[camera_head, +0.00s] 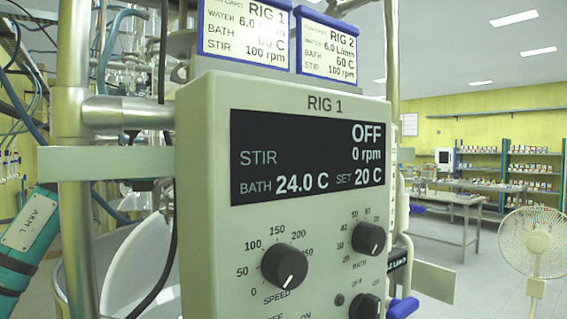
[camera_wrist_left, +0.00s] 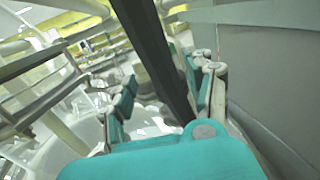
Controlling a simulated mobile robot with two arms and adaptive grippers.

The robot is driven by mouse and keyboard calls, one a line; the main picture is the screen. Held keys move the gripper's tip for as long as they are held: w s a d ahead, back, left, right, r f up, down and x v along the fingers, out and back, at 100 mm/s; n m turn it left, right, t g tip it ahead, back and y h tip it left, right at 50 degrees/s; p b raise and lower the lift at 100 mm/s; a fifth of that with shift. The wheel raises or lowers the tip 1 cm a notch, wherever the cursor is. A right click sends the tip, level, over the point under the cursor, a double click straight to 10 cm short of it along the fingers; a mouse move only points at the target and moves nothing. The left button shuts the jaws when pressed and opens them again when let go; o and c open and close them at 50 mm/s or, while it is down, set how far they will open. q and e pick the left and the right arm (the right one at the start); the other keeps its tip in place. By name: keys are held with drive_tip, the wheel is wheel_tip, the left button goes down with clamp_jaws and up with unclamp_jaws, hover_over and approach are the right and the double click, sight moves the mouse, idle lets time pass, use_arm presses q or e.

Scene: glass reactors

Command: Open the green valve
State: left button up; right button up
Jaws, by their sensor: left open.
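I see no green valve in either view. A blue valve handle (camera_head: 402,308) shows at the lower edge of the head view, right of the RIG 1 control box (camera_head: 215,150). My left arm (camera_head: 32,240), teal and labelled ARM L, shows at the left edge of the head view; its gripper is outside that view. In the left wrist view my left gripper (camera_wrist_left: 163,78) is open, with its teal fingers apart. A dark bar (camera_wrist_left: 150,40) passes across the gap between them; I cannot tell whether it touches them. My right gripper is not in view.
The control box blocks much of the head view. A metal post (camera_head: 72,130) with a cross clamp stands at its left, with glassware and hoses behind. A grey panel (camera_wrist_left: 270,70) lies close on the right in the wrist view. A fan (camera_head: 535,245) stands far right.

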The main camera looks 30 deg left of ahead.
use_arm(q)
drive_tip(key=p+x, duration=0.5)
drive_tip(key=x, duration=0.9)
drive_tip(key=shift+w+d+r, duration=0.15)
drive_tip(key=shift+w, duration=0.15)
drive_tip(key=shift+w+d, duration=0.25)
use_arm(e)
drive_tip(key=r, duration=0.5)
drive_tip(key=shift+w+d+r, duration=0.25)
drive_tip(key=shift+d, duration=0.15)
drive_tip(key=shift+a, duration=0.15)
use_arm(q)
drive_tip(key=shift+c, duration=0.3)
drive_tip(key=c, duration=0.5)
clamp_jaws()
drive_tip(key=shift+w+d, duration=0.1)
drive_tip(key=shift+w, duration=0.05)
